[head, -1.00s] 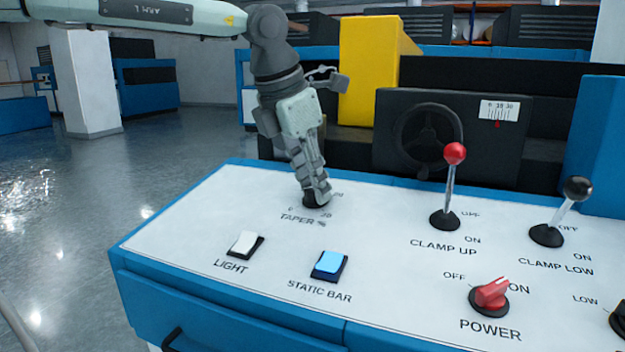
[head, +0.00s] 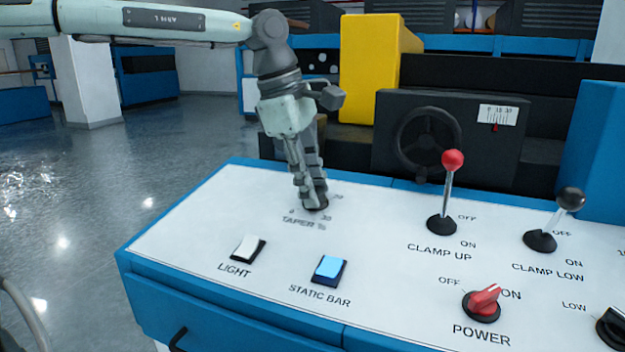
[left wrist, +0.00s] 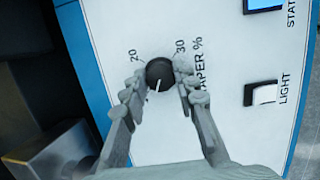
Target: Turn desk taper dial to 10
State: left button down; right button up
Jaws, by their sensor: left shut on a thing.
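The taper dial (head: 316,208) is a small dark knob on the white desk top, above the "TAPER %" label. It also shows in the left wrist view (left wrist: 160,73), where its white pointer line points down and slightly left. The 20 and 30 marks show there; the lower marks are hidden behind the fingers. My left gripper (head: 313,199) points down over the dial from above. In the left wrist view its two fingers (left wrist: 159,84) are shut on the dial, one on each side. My right gripper is not in view.
Near the dial are the white LIGHT switch (head: 248,248) and the blue STATIC BAR switch (head: 329,269). The red-knobbed clamp lever (head: 449,190), the black-knobbed lever (head: 560,215) and the red POWER knob (head: 484,301) stand to the right. A handwheel (head: 428,140) is behind the desk.

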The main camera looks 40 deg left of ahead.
pick_arm(q)
jog(key=shift+w+m+g, duration=0.1)
jog(key=shift+m+g, duration=0.3)
jog(key=shift+m, duration=1.6)
jog(key=c, duration=1.2)
grip_release()
jog(key=shift+r, duration=0.1)
jog(key=v, duration=1.2)
